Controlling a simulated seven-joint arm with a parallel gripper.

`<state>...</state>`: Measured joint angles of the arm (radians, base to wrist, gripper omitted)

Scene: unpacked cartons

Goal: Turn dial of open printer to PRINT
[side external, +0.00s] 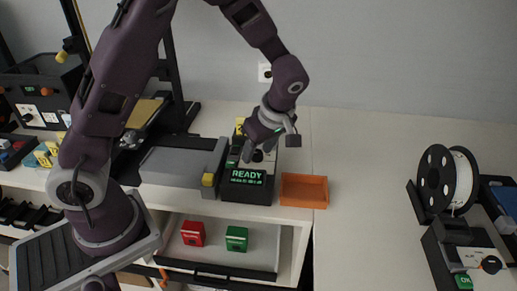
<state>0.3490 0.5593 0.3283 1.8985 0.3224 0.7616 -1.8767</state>
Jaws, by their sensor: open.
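The open-frame printer (187,110) stands at the back left, with a dark upright gantry and a yellowish bed plate. A dark control box (246,192) with a lit green "READY" display stands on the counter right of the grey block. My gripper (262,150) points down over the top of this box, close to its pale dial face, and is open. A small dark knob shape (258,156) shows between or beside the fingers. The gripper hides most of the dial face, so I cannot tell the dial's setting or whether the fingers touch it.
An orange tray (304,191) sits right of the box. Below, an open drawer (225,263) holds a red cube (193,233) and a green cube (236,239). A spool (460,180) and another dial unit (465,262) stand far right. The counter between is clear.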

